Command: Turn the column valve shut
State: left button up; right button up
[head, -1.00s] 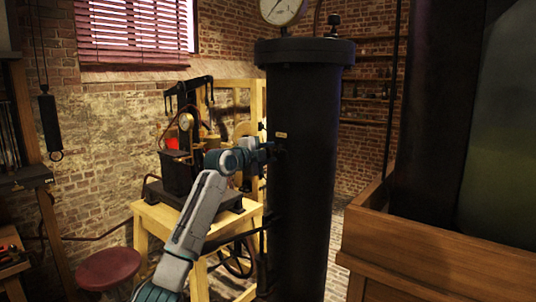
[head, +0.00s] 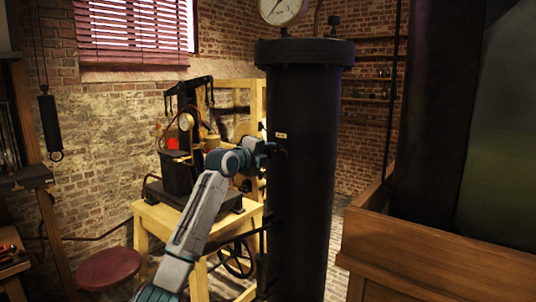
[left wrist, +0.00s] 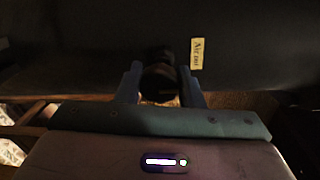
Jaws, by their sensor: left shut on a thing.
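The tall black column (head: 305,190) stands upright in the middle of the head view. A small yellow label (head: 280,135) sits on its left side; in the left wrist view the label (left wrist: 197,53) seems to read "Air out". My left gripper (head: 270,149) is against the column's left side, just below the label. In the left wrist view its two fingers are shut on a dark round valve knob (left wrist: 158,82) that stands out from the column. In the head view the knob is mostly hidden by the gripper. My right gripper is not in view.
A wooden stand (head: 165,215) with dark apparatus is behind my left arm. A red stool (head: 108,268) is at the lower left. A wooden cabinet (head: 430,255) is close on the right. A gauge (head: 282,10) tops the column.

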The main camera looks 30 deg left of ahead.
pick_arm(q)
jog(key=shift+f, duration=0.1)
jog(key=o, duration=1)
jog(key=s+b, duration=0.5)
jog(key=s, duration=0.5)
jog(key=shift+s+a+r, duration=0.4)
jog(key=shift+a, duration=0.05)
